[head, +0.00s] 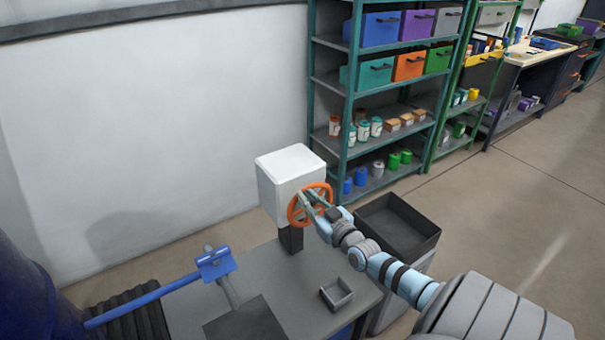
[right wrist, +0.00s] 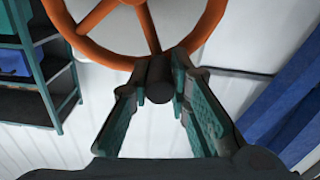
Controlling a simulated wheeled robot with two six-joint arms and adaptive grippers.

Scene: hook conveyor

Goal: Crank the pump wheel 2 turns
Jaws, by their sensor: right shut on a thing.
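The orange pump wheel (head: 293,209) stands on the front of a white box (head: 288,172), which sits on a dark post on a grey table. The wheel's rim and spokes (right wrist: 88,44) fill the top of the right wrist view. A dark round crank handle (right wrist: 159,78) sticks out from its rim. My right gripper (head: 320,205) is at the wheel. In the right wrist view, its two green-padded fingers (right wrist: 160,92) are closed on the handle, one on each side. In the head view the gripper partly hides the wheel. My left gripper is not in view.
The grey table (head: 300,270) holds a small open grey tray (head: 337,293). A dark open bin (head: 400,227) stands right of the wheel. Shelves (head: 380,95) with coloured boxes stand behind.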

